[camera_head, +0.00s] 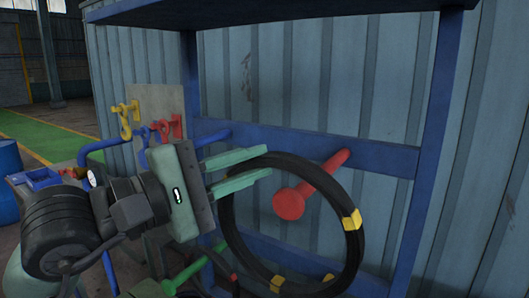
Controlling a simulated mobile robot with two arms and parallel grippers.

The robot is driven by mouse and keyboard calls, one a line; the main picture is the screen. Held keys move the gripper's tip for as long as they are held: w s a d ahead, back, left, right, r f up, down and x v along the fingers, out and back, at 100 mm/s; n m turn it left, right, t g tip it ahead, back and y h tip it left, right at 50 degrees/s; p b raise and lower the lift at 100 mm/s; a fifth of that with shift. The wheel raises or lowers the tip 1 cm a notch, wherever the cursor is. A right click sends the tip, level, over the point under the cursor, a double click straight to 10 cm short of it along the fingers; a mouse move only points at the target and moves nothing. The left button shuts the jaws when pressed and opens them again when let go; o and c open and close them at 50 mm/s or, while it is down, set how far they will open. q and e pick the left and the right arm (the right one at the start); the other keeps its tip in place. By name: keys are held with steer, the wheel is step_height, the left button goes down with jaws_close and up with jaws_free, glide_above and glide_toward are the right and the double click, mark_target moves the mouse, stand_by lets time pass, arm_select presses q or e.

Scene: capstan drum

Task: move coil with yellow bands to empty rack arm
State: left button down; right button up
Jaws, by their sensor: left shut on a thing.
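A black coil with yellow bands (228,220) stands as a large upright ring in front of the blue rack, its bottom cut off by the picture edge. My left gripper (262,164) has its two pale green fingers at the coil's upper left rim and is shut on it. A red rack arm (320,177) with a round end cap sticks out from the rack. Its cap shows inside the coil's opening and its shaft crosses the coil's upper rim. I cannot tell whether the coil is around it. My right gripper is not in view.
The blue rack (375,155) has a blue arm (216,137) and a green arm (190,272). A dark curved piece with a red mark (233,277) lies near the green arm. Small coloured hooks (126,118) hang on a board at left. A blue barrel (8,182) stands at the left edge.

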arm_select(q)
steer(key=s+a+r+b, duration=0.1)
steer(key=s+a+b, duration=0.2)
steer(key=s+a, duration=0.4)
steer(key=shift+s+a+r+b, duration=0.2)
steer(key=shift+s+b, duration=0.15)
steer(key=shift+s, duration=1.2)
steer(key=shift+w, duration=0.1)
